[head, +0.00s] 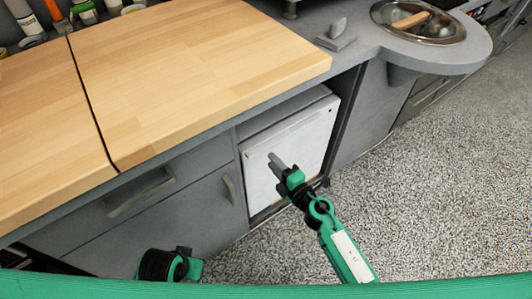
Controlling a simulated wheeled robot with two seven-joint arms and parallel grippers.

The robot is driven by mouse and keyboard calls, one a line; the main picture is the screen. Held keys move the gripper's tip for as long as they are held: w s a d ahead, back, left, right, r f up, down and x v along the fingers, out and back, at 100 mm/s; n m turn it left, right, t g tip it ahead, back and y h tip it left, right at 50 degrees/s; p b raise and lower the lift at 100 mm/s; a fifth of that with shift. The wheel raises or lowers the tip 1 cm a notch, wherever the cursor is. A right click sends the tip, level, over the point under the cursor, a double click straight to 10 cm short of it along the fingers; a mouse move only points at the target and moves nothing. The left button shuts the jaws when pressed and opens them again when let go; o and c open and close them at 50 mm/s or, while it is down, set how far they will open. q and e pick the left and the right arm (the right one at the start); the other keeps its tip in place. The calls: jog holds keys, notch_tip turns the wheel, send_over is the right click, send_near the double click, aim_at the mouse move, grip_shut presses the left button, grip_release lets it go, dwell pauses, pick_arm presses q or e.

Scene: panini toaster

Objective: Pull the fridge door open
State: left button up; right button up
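The fridge is a small unit set under the counter, with a flat white door (312,130) facing the floor area. The door looks shut, and I see no clear handle on it. My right gripper (275,160) is in front of the left part of the door, its grey fingers pointing at it. I cannot tell whether they touch the door or how far apart they are. My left gripper (182,254) is low in front of the grey cabinet, mostly hidden behind its black wrist, so its fingers cannot be made out.
A wooden countertop (190,55) lies above the fridge. Grey drawers with handles (140,195) are left of it. A dark gap and grey panel (365,125) are on its right. A round sink (445,28) is at the back right. The speckled floor (430,200) is clear.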

aim_at(263, 151)
jog(key=x, duration=0.5)
grip_shut()
